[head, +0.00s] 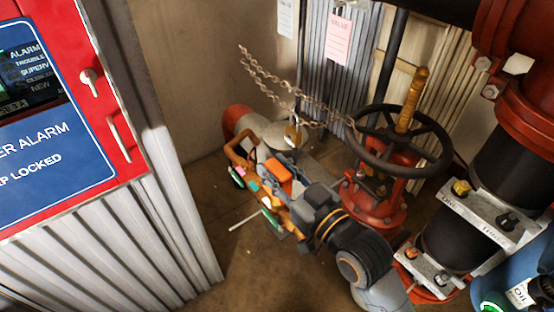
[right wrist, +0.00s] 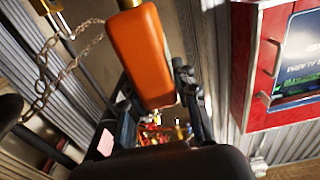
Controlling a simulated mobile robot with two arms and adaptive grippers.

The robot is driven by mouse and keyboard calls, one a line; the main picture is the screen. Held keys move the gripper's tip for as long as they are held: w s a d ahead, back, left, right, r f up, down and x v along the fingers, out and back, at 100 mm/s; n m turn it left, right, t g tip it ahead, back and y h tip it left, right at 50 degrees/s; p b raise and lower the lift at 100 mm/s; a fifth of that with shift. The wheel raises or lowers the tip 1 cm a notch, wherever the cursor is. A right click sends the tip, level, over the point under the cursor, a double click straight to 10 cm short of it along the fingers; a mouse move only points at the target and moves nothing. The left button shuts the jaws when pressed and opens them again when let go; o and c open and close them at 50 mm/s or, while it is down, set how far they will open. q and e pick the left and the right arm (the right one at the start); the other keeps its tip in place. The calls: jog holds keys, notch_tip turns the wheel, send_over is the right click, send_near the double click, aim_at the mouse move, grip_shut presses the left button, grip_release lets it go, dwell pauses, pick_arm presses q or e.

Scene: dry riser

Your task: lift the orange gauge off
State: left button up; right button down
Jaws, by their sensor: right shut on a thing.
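The orange gauge (head: 277,171) is a small rounded block near the middle of the head view, in front of the red valve. It shows large in the right wrist view (right wrist: 142,57), with a brass piece at its top edge. My right gripper (head: 270,163) reaches it from the lower right. Its dark fingers (right wrist: 160,92) are shut on the gauge in the right wrist view. I cannot tell whether the gauge still touches its fitting. My left gripper is not in view.
A red valve (head: 375,203) with a black handwheel (head: 437,148) stands close right of my gripper. A rusty chain (head: 283,99) with a brass padlock (head: 292,134) hangs just behind. A red alarm cabinet (head: 120,125) is on the left. Some floor (head: 235,265) is free between.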

jog(key=s+r+p, duration=0.1)
jog(key=s+p, duration=0.1)
jog(key=s, duration=0.8)
dwell(0.7)
jog(key=shift+w, duration=0.1)
